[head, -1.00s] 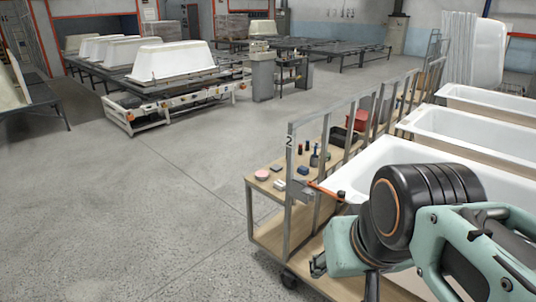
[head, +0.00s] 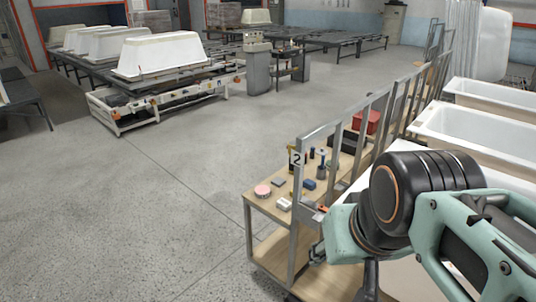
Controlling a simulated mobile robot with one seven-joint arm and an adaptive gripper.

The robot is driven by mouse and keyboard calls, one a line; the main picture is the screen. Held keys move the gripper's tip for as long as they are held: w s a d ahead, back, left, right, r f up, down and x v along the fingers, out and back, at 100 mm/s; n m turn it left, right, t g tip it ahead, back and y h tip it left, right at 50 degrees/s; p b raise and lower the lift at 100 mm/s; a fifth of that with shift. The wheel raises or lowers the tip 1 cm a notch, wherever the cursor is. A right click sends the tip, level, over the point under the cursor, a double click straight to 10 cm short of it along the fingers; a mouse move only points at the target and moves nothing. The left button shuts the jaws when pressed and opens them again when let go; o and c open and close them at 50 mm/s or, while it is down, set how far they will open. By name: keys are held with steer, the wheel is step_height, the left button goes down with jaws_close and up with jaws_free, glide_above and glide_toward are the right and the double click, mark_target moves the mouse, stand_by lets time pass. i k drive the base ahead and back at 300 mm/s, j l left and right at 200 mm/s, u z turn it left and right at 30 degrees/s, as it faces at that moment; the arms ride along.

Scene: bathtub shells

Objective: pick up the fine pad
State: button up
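Small items lie on the wooden top of a cart (head: 258,205) in the head view. Among them are a pink round pad (head: 263,190), a thin grey-blue flat piece (head: 278,183), a white block (head: 284,204) and a blue block (head: 308,184). I cannot tell from the picture which one is the fine pad. My arm is at the lower right, in front of the cart. Only dark parts of my gripper (head: 317,253) show at its lower end, right of and nearer than the small items; its opening is hidden.
The cart has a grey metal rail frame (head: 298,215) marked 2, close to my arm. Several dark bottles and a red bin (head: 368,122) stand further back on it. White tub shells (head: 465,130) are at the right. The grey floor (head: 150,215) left of the cart is clear.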

mark_target(283, 203)
steer(key=i+j+z, duration=0.2)
steer(key=i, duration=0.25)
steer(key=i+j+z, duration=0.2)
steer(key=i, duration=0.25)
steer(key=i+j+z, duration=0.15)
steer(key=i+j, duration=0.15)
steer(key=i, duration=0.1)
